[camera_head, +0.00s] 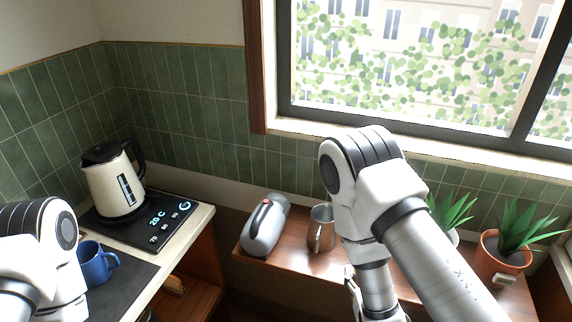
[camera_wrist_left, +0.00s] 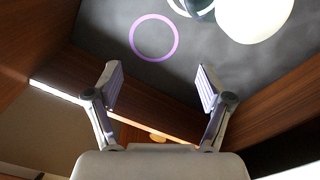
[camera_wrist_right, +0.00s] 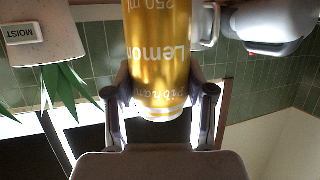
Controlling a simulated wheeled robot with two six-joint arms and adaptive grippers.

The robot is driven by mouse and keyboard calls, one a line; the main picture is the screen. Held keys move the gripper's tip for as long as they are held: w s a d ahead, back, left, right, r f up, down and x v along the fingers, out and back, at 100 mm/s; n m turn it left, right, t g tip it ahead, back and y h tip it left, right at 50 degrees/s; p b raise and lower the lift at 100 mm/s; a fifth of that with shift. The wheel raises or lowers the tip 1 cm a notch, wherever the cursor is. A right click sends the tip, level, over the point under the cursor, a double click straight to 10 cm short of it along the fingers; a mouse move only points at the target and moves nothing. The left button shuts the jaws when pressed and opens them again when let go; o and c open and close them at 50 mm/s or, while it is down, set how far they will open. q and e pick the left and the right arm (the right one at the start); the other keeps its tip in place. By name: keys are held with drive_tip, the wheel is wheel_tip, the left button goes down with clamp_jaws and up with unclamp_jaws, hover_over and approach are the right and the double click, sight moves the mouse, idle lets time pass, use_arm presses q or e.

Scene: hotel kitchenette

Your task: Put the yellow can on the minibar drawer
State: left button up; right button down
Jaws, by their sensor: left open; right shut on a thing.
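The yellow can (camera_wrist_right: 158,50), with "Lemon" and "250 ml" on its label, is between the fingers of my right gripper (camera_wrist_right: 160,100), which is shut on it. The can is hidden in the head view, where my right arm covers that area. My left gripper (camera_wrist_left: 158,88) is open and empty. Beyond it the left wrist view shows a dark grey surface with a purple ring (camera_wrist_left: 134,39) on it, beside brown wooden panels (camera_wrist_left: 275,108). I cannot tell for sure which part is the minibar drawer. In the head view an open wooden compartment (camera_head: 190,295) shows under the counter.
A kettle (camera_head: 113,183) stands on a black panel at left, with a blue mug (camera_head: 95,264) in front. A grey rounded appliance (camera_head: 265,226), a metal jug (camera_head: 321,229) and potted plants (camera_head: 497,258) stand on the wooden shelf under the window. My right arm hangs over this shelf.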

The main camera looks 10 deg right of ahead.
use_arm(q)
wheel_tip(320, 180, down, 4)
drive_tip(key=shift+a+f+b, duration=0.1)
drive_tip(key=shift+b, duration=1)
drive_tip(key=shift+w+a, duration=0.1)
drive_tip(key=shift+r, duration=0.2)
drive_tip(key=shift+d, duration=0.2)
use_arm(e)
drive_tip(key=w+a+f+n+y, duration=0.3)
drive_tip(key=w+a+f, duration=0.1)
drive_tip(key=a, duration=0.3)
drive_tip(key=shift+w+a+f+y, duration=0.25)
drive_tip(key=shift+w+f+y, duration=0.05)
drive_tip(key=shift+f, duration=0.45)
use_arm(q)
drive_tip(key=shift+a, duration=0.15)
use_arm(e)
drive_tip(key=shift+a, duration=0.15)
use_arm(q)
drive_tip(key=shift+c, duration=0.3)
